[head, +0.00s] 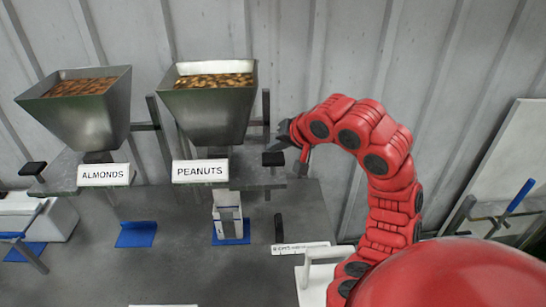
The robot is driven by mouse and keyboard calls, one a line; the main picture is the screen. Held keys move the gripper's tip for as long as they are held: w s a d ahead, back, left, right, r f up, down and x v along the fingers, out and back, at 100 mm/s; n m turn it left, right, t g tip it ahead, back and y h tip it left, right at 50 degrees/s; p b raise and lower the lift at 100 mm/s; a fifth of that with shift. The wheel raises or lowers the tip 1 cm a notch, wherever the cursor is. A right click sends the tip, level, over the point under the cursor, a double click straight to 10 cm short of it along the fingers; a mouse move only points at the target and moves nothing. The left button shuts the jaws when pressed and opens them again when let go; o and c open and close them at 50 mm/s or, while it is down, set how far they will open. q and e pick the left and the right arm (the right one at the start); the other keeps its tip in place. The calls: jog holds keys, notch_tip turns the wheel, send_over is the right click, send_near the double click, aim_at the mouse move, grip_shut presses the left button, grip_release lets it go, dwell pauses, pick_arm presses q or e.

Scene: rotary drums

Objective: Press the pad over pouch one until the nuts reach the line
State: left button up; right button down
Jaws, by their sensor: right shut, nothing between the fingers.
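A black pad (273,158) sticks up at the right end of the shelf by the hopper labelled PEANUTS (210,110). Below that hopper a pale pouch (227,212) stands upright on a blue square; its line and fill level are too small to make out. My right gripper (283,143) is shut and empty, just above and right of the black pad. I cannot tell whether it touches the pad. My left gripper is out of view.
A second hopper labelled ALMONDS (85,108) stands at left, with another black pad (33,168). An empty blue square (136,234) lies on the grey table (175,265). A white handled object (318,270) stands at the front right. A blue-handled lever (520,196) is far right.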

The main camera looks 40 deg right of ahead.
aim_at(275, 160)
dwell(0.3)
jog(key=shift+f+b, duration=0.45)
jog(key=shift+f+b, duration=0.9)
jog(key=shift+f, duration=0.7)
dwell(1.3)
dwell(0.4)
jog(key=shift+r+p, duration=0.55)
jog(key=shift+r, duration=0.7)
jog(key=shift+r+p, duration=0.85)
jog(key=shift+p, duration=0.15)
jog(key=shift+r, duration=0.1)
